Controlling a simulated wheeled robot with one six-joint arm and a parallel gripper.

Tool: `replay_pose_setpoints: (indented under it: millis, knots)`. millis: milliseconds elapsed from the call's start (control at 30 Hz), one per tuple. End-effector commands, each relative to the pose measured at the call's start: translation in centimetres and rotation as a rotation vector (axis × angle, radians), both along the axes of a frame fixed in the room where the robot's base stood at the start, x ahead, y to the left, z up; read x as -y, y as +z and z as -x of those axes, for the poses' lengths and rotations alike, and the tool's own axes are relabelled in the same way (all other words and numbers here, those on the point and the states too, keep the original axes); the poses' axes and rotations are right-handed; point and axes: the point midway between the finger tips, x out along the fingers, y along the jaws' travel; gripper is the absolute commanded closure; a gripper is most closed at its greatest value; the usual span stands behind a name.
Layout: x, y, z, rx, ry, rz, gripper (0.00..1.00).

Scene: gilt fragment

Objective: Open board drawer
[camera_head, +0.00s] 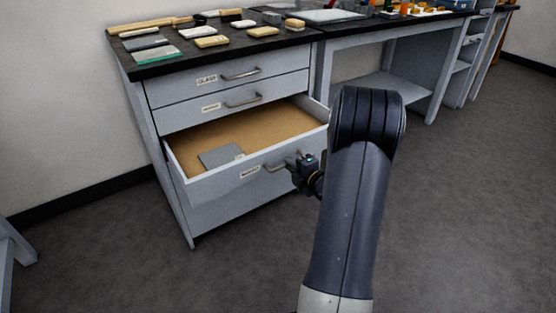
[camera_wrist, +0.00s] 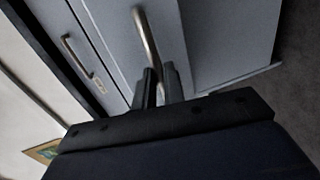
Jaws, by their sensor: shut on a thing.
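The bottom drawer (camera_head: 215,208) of the grey cabinet stands pulled out, with its brown inner floor (camera_head: 240,135) showing. A flat grey piece (camera_head: 220,155) lies inside it near the front. A small label sits on its front, beside a metal bar handle (camera_head: 275,167). My gripper (camera_head: 297,163) is at the right part of this handle, partly hidden by my arm. In the wrist view my gripper's two dark fingers (camera_wrist: 161,80) are shut on the drawer handle (camera_wrist: 147,35). Above it, the middle drawer (camera_head: 190,113) and top drawer (camera_head: 185,88) are closed.
The dark worktop (camera_head: 210,52) holds several pale blocks, a wooden roller and flat pieces. A desk with a lower shelf (camera_head: 385,88) adjoins on the right. Grey floor (camera_head: 460,210) is clear in front and right. A grey furniture leg (camera_head: 12,245) stands at the lower left.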

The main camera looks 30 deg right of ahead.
Motion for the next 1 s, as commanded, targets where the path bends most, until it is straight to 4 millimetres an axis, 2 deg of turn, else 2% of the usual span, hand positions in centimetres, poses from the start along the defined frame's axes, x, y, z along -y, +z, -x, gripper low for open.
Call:
replay_pose_setpoints:
  millis: [100,333,533,867,900,1000]
  knots:
    - [0.1,-0.3,2.5,-0.002,-0.002,0.0,1.0]
    - [0.2,-0.2,5.2,-0.003,0.0,0.0,1.0]
    - [0.2,-0.1,6.0,-0.002,0.0,0.001,1.0]
    - [0.2,-0.1,6.1,-0.002,0.001,0.0,1.0]
    - [0.2,-0.1,6.1,-0.002,0.001,0.0,0.89]
    - [0.2,0.0,6.1,-0.001,0.001,0.001,0.8]
